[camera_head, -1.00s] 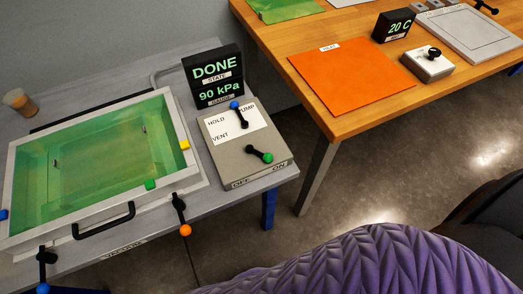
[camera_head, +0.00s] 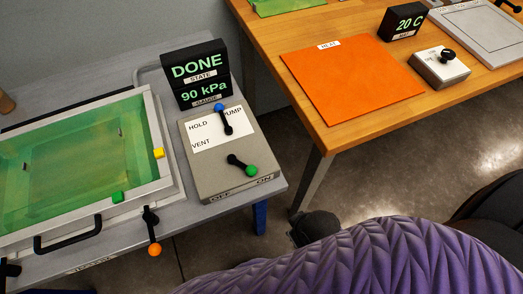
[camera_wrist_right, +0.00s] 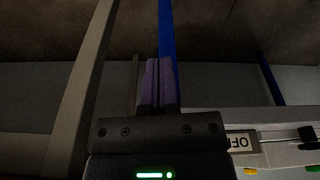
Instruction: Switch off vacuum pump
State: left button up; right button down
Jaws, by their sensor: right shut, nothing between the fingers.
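The grey pump control box (camera_head: 215,187) stands on the left bench in the head view. Its green-knobbed lever (camera_head: 241,164) slants down to the right, the knob towards the ON mark at the front edge. A blue-knobbed lever (camera_head: 223,119) points up between HOLD and PUMP. My left gripper is not in view.
A display (camera_head: 196,74) behind the box reads DONE and 90 kPa. The green resin bath (camera_head: 70,165) lies to the left, with an orange-knobbed lever (camera_head: 152,231) at its front. A wooden table (camera_head: 340,135) with an orange mat (camera_head: 350,80) stands to the right.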

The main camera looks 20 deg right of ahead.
jog(key=w+r+n+y, duration=0.1)
jog(key=w+r+n, duration=0.1)
jog(key=w+r, duration=0.2)
jog(key=w+r+n+g+y+b, duration=0.1)
jog(key=w+r+n+y, duration=0.1)
jog(key=w+r, duration=0.2)
jog(key=w+a+r+n+g+y, duration=0.1)
jog(key=w+r+n, duration=0.1)
jog(key=w, duration=0.4)
jog(key=shift+r+n+y+b, duration=0.3)
jog(key=shift+r+y, duration=0.1)
jog(key=shift+r, duration=0.5)
jog(key=w+d+r+y, duration=0.1)
jog(key=w+d+r, duration=0.4)
jog(key=w+r, duration=0.1)
jog(key=shift+w+d+r+y, duration=0.25)
jog(key=shift+r+y, duration=0.15)
jog(key=shift+r, duration=0.25)
jog(key=shift+f, duration=0.1)
